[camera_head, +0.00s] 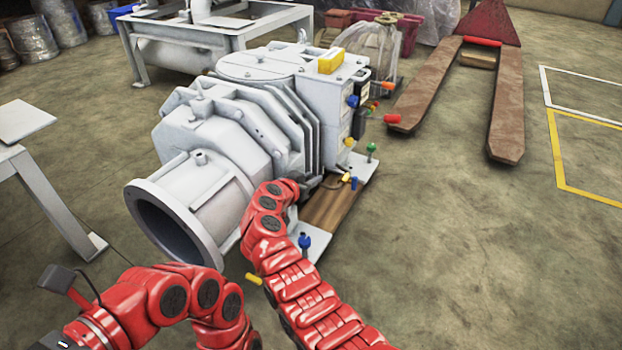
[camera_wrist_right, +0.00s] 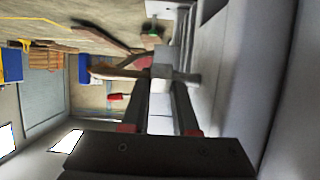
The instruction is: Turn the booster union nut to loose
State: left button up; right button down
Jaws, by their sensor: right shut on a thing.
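The grey vacuum pump (camera_head: 235,130) stands on the floor, its round open flange (camera_head: 175,225) facing the front left. My right arm (camera_head: 268,220) reaches its lower right side, where the arm hides the gripper in the head view. In the right wrist view my right gripper (camera_wrist_right: 162,85) is shut on a small grey fitting, the union nut (camera_wrist_right: 163,72), beside the pump body. A tan rod (camera_wrist_right: 118,73) extends left from there. How far the nut is turned cannot be told. My left arm (camera_head: 165,295) is at lower left; its gripper is outside the picture.
Coloured handles and knobs, including a red one (camera_head: 378,119), stick out on the pump's right. A blue-topped post (camera_head: 304,241) stands near my right arm. A table (camera_head: 30,165) is at left, a pallet jack (camera_head: 508,120) at back right.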

jog(key=shift+s+a+f+t+h, duration=0.15)
jog(key=shift+t+h, duration=0.15)
jog(key=shift+t, duration=0.2)
jog(key=shift+d+t+h, duration=0.3)
jog(key=shift+t+h, duration=0.4)
jog(key=shift+t, duration=0.2)
jog(key=shift+a+t, duration=0.15)
jog(key=shift+t, duration=0.25)
jog(key=c, duration=0.7)
grip_release()
jog(key=shift+s+a, duration=0.1)
